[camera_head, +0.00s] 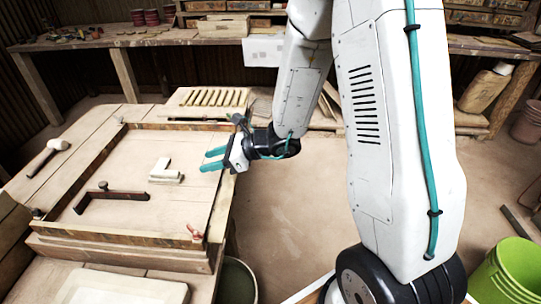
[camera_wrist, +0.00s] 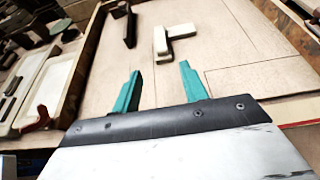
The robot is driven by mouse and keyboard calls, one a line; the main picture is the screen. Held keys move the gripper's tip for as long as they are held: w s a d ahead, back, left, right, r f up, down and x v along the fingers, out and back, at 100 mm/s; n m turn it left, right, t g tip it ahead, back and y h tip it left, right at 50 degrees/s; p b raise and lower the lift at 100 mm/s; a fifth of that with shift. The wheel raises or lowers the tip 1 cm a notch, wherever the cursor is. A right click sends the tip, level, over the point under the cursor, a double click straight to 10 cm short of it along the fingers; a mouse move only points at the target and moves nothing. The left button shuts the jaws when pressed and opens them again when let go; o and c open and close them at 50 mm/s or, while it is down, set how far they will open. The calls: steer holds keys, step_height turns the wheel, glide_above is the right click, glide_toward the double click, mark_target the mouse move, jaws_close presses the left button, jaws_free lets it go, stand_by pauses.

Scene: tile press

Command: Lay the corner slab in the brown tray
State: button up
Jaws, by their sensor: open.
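The corner slab (camera_head: 164,176) is a pale L-shaped piece lying flat on the wide, brown-rimmed board, right of its middle. It also shows in the wrist view (camera_wrist: 161,43), ahead of the fingertips. My gripper (camera_head: 205,160) has two teal fingers, open and empty, above the right side of the board. It points left toward the slab and is apart from it. In the wrist view the fingers (camera_wrist: 160,70) stand apart with bare board between them. Which container is the brown tray I cannot tell for sure; a shallow pale-floored, brown-edged tray (camera_wrist: 57,92) lies at the left.
A dark angled bar (camera_head: 85,203) lies on the board, left of and nearer than the slab. A small red clamp (camera_head: 195,233) sits at the near right rim. A slatted rack (camera_head: 212,98) stands behind, a mallet (camera_head: 57,145) lies left, and a pale panel (camera_head: 120,288) lies in front.

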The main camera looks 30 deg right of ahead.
steer(key=s+a+r+n+g+h, duration=0.1)
steer(key=s+a+r+n+g, duration=0.2)
steer(key=s+r+n+g, duration=0.75)
steer(key=s+d+r+n+t+h, duration=0.2)
steer(key=s+d+n+h, duration=0.3)
steer(key=s, duration=0.4)
steer(key=s+d+r+n+t+h, duration=0.2)
steer(key=s+d+r+n+h, duration=0.2)
steer(key=s+d+n, duration=0.4)
steer(key=shift+s+d+r+n+t+h, duration=0.15)
steer(key=shift+s+r+n+t+h, duration=0.2)
steer(key=shift+s+n+h, duration=0.45)
steer(key=shift+s+m, duration=0.15)
steer(key=shift+m, duration=0.1)
